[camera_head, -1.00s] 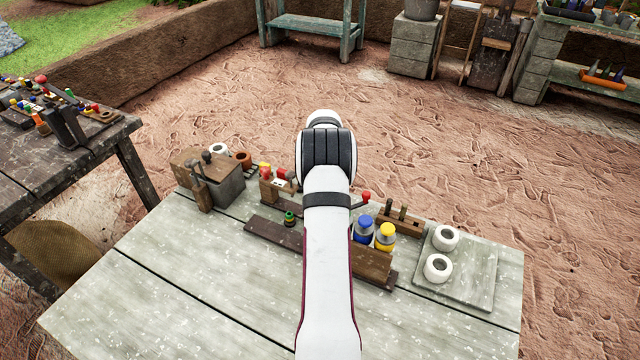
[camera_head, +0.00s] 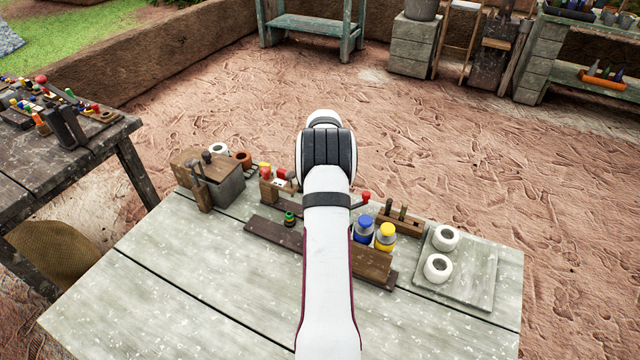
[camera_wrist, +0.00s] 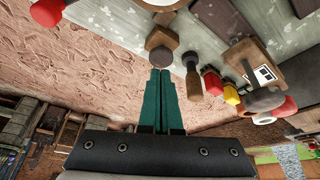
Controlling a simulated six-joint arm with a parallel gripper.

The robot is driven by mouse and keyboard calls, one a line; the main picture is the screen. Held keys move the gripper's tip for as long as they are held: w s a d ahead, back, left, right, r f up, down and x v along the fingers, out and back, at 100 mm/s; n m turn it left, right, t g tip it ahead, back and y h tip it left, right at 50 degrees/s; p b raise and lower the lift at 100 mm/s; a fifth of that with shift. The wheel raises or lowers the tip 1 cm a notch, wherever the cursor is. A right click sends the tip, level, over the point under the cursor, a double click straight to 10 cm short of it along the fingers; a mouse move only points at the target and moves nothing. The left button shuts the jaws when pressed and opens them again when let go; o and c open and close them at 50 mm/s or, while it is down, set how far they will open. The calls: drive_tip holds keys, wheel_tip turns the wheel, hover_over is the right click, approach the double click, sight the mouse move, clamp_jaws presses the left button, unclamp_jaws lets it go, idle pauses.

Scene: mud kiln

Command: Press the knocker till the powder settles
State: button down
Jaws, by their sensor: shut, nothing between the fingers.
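In the wrist view, my gripper (camera_wrist: 160,72) has its two green fingers together, with nothing held. Just past the fingertips is a dark round knob (camera_wrist: 160,59) on a wooden piece, perhaps the knocker; I cannot tell whether the tips touch it. Beside it is a wooden handle with a dark end (camera_wrist: 191,72). In the head view my arm hides the gripper and this knob. A blue-capped jar (camera_head: 364,230) and a yellow-capped jar (camera_head: 386,236) stand right of my arm. I cannot make out the powder.
A red ball lever (camera_head: 366,197) is right of my arm. A wooden block with a white label (camera_wrist: 262,75) stands left of it in the head view. A grey box (camera_head: 228,186) is further left, and a board with two white rings (camera_head: 480,272) is at right. The front tabletop (camera_head: 190,300) is clear.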

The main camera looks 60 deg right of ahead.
drive_tip(key=shift+f, duration=0.1)
drive_tip(key=shift+f, duration=1.2)
drive_tip(key=shift+r, duration=3.3)
